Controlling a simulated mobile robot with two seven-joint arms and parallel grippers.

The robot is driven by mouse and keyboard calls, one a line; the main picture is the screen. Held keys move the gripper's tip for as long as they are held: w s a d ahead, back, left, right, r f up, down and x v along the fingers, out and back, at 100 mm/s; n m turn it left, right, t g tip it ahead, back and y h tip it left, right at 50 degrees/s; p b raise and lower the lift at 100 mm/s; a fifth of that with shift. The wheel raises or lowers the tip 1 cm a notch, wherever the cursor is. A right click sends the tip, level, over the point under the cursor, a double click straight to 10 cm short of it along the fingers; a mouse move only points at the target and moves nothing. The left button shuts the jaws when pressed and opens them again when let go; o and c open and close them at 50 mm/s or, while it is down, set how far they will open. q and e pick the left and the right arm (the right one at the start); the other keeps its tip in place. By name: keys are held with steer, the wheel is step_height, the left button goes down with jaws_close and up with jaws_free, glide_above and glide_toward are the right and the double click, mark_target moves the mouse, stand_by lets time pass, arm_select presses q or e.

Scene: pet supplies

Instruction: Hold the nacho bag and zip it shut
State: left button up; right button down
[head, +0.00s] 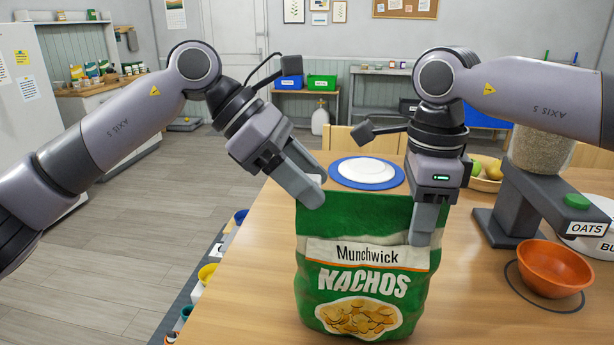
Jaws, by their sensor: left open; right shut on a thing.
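The green nacho bag (366,257) stands upright on the wooden table in the middle of the head view. Its label reads "Munchwick NACHOS" above a picture of chips. My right gripper (425,236) points down and is shut on the bag near its upper right edge; one finger shows in front of the bag. My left gripper (314,192) is open at the bag's upper left corner, its fingers angled down to the right. I cannot tell whether it touches the bag. The zip and the bag's opening cannot be made out.
A white plate on a blue mat (338,179) lies behind the bag. To the right are an orange bowl (554,270), an oats dispenser (535,195) and a fruit bowl (487,184). The table's left part (262,275) is clear up to its edge.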

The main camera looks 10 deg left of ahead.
arm_select(q)
steer(key=v, duration=1.2)
arm_select(e)
steer(key=shift+s+d+f, duration=0.1)
steer(key=shift+f, duration=0.25)
steer(key=c, duration=1.2)
jaws_free()
steer(key=o, duration=0.4)
steer(key=shift+c, duration=0.2)
steer(key=shift+r, duration=0.1)
steer(key=shift+r, duration=0.25)
step_height(320, 180, up, 12)
steer(key=shift+f, duration=0.2)
